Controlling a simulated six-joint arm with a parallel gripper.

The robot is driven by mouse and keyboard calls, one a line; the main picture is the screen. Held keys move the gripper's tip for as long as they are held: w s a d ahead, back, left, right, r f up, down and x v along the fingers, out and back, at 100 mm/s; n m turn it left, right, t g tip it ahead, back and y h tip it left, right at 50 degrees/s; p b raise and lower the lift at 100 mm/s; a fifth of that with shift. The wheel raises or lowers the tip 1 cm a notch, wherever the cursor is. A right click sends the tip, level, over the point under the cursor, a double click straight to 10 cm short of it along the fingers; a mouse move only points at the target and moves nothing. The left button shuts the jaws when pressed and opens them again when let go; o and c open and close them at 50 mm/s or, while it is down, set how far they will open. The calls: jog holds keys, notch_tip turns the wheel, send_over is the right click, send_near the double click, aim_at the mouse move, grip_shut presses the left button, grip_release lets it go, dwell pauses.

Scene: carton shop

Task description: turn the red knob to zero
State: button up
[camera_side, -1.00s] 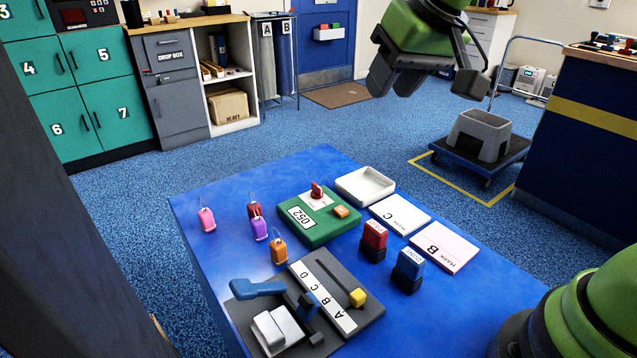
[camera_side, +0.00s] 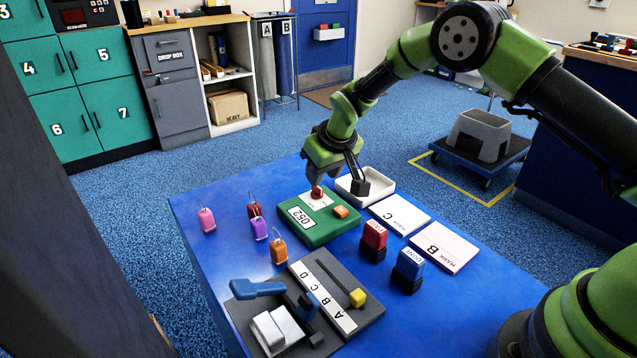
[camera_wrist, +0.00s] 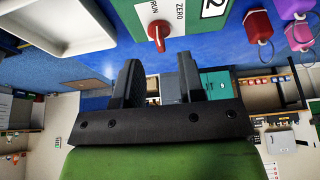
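The red knob (camera_side: 317,192) stands on a white plate on the green box (camera_side: 333,228), which bears a white display reading 052 and an orange button. In the wrist view the red knob (camera_wrist: 158,34) shows next to the words RUN and ZERO. Its pointer end is toward the bottom of that picture, between the two words. My gripper (camera_side: 338,187) is just above and behind the knob in the side view. In the wrist view my gripper (camera_wrist: 157,75) is open, its two fingers apart and nothing between them. The knob lies beyond the fingertips, apart from them.
A white tray (camera_side: 379,183) stands right beside the green box, close to a finger. A slider board (camera_side: 350,318) is at the front.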

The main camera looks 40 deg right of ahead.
aim_at(317, 191)
jog(key=shift+x, duration=2.15)
grip_shut()
